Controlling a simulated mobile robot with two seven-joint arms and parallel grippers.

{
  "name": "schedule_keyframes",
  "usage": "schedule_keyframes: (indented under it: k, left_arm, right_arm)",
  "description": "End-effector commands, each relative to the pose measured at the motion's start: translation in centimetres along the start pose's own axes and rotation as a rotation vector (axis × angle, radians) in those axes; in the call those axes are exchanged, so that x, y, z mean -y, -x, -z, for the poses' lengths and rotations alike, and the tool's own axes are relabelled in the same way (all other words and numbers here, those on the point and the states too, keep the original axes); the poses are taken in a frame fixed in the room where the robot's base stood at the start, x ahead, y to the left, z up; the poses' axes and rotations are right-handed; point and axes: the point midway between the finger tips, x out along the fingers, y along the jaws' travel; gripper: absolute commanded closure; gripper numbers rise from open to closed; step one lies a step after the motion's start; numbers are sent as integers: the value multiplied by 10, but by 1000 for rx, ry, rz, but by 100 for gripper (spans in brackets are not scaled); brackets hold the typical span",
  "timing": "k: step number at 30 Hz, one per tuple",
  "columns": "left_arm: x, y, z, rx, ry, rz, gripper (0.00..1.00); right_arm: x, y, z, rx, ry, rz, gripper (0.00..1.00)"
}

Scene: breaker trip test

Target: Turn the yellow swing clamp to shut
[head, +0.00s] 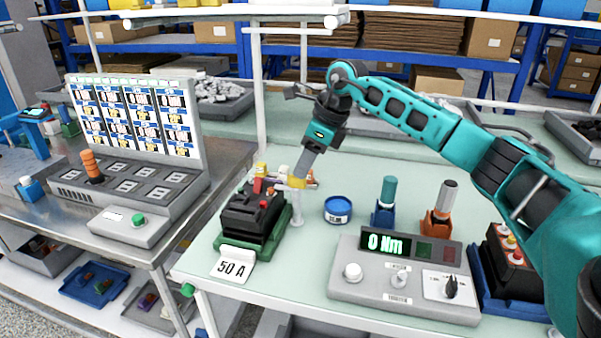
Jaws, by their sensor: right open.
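The yellow swing clamp (297,183) sits on top of a short pale post beside the right side of the black breaker (247,214). The breaker rests in a green fixture (262,249) with a "50 A" card in front. My right gripper (300,174) reaches down from the upper right with its grey fingers at the clamp's yellow arm. It is open; I cannot tell whether the fingers touch the arm. The fingers hide part of the clamp. My left gripper is not in view.
A torque meter (400,285) reading "0 Nm" stands at the front right. A blue round tin (338,209), a teal-handled driver (387,195) and an orange holder (437,222) stand behind it. A grey test panel (140,125) stands on the left bench.

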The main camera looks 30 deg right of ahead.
Motion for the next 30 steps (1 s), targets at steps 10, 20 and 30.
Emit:
schedule_keyframes:
  k: [10, 20, 30]
  left_arm:
    - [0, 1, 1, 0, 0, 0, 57]
    - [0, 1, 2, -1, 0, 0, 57]
    - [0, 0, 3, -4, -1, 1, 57]
  right_arm:
    - [0, 72, 0, -1, 0, 1, 58]
    - [-1, 89, 1, -3, 0, -3, 58]
    - [-1, 88, 1, -3, 0, -2, 58]
